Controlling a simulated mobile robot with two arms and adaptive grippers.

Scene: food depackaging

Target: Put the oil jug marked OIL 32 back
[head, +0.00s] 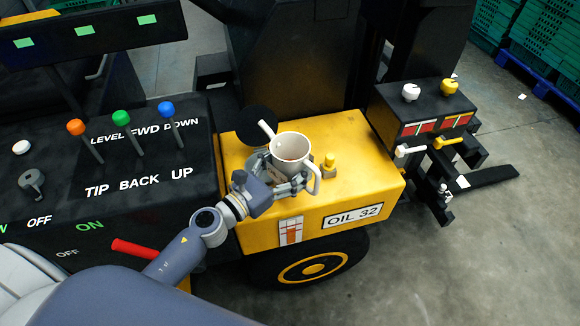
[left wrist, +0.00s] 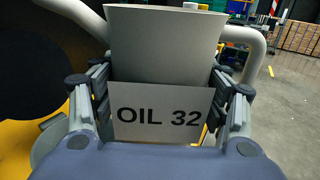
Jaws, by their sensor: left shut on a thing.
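The oil jug (head: 291,148) is a white, open-topped vessel with a handle on the right and a spout at the upper left. It stands upright over the yellow truck body (head: 370,180). My left gripper (head: 283,180) is shut around it. In the left wrist view the jug (left wrist: 165,40) fills the space between the fingers, and its label (left wrist: 160,112) reads OIL 32. I cannot tell whether its base touches the yellow top. A plate (head: 352,215) marked OIL 32 is on the body's front side. My right gripper is not in view.
A black disc (head: 258,125) is just behind the jug, and a yellow plug (head: 329,165) is close on its right. A lever console (head: 130,165) is at left. A black box with knobs (head: 425,105) is at right. The yellow top's right part is clear.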

